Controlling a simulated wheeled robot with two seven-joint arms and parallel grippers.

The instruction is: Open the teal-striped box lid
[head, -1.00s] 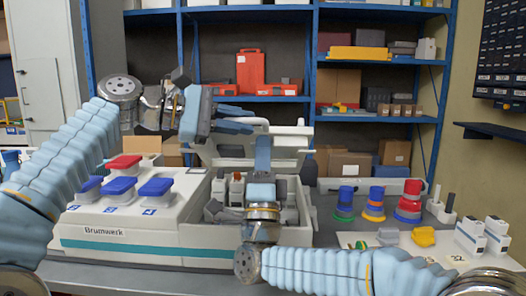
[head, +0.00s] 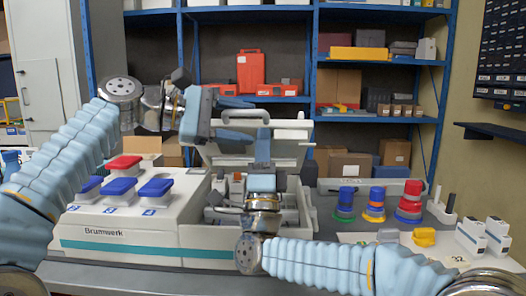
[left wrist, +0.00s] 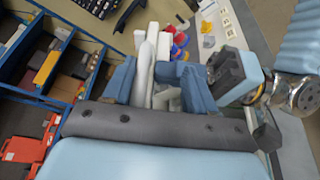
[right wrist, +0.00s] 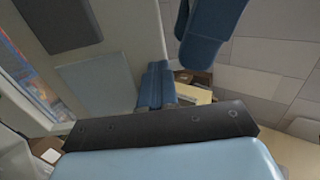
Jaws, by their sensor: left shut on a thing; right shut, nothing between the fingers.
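The white box with a teal stripe (head: 130,247) stands on the table in the head view. Its lid (head: 288,133) is raised, tilted up at the back, with a handle (head: 250,113) along its top edge. My left gripper (head: 232,103) is at the left end of the handle and shut on it; pale bars show between its fingers (left wrist: 158,85) in the left wrist view. My right gripper (head: 263,143) is shut and empty, upright in front of the lid. In the right wrist view its fingers (right wrist: 156,85) are together beside a pale panel; contact is unclear.
Blue block handles (head: 157,187) and a red one (head: 124,162) sit on the box's left part. Its open right compartment holds small grey parts. Coloured ring stacks (head: 375,203), a yellow piece (head: 424,236) and white boxes (head: 484,235) stand at right. Shelves are behind.

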